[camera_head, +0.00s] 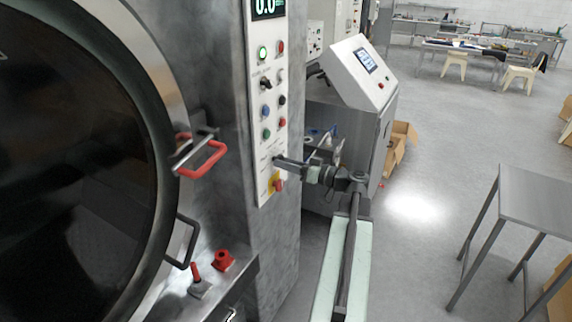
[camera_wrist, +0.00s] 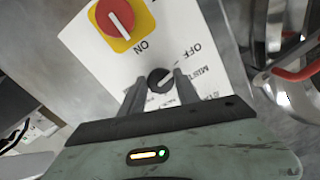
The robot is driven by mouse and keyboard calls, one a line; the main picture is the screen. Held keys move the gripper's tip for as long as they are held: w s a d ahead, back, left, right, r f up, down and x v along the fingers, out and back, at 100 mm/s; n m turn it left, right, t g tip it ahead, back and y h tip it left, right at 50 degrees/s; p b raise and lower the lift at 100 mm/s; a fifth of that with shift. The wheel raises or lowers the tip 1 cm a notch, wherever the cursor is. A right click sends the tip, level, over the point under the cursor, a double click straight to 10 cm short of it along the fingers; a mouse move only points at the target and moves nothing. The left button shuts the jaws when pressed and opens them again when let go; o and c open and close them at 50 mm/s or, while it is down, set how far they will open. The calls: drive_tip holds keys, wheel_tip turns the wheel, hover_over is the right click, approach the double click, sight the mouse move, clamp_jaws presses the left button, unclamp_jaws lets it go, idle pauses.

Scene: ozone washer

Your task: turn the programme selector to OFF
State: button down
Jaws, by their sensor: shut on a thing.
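The programme selector is a small black knob (camera_wrist: 159,80) on a white panel in the wrist view. The word OFF is printed up and to the right of it, and a word that looks like MIST is closer on its right. My gripper (camera_wrist: 158,86) has one finger on each side of the knob and is shut on it. A pale mark shows on the knob, but its direction is hard to tell. In the head view my gripper (camera_head: 278,160) meets the low part of the control panel (camera_head: 268,143), and hides the knob there.
A red rotary switch on a yellow plate (camera_wrist: 118,20) is close by; it also shows just below my gripper in the head view (camera_head: 278,185). Buttons line the panel above. A red door handle (camera_head: 203,158) juts out left. A console (camera_head: 360,72) stands behind my arm.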

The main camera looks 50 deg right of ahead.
idle(0.4)
drive_tip(key=c, duration=0.9)
unclamp_jaws()
drive_tip(key=shift+c, duration=0.2)
drive_tip(key=v, duration=0.7)
drive_tip(key=shift+s, duration=0.35)
drive_tip(key=shift+d, duration=0.1)
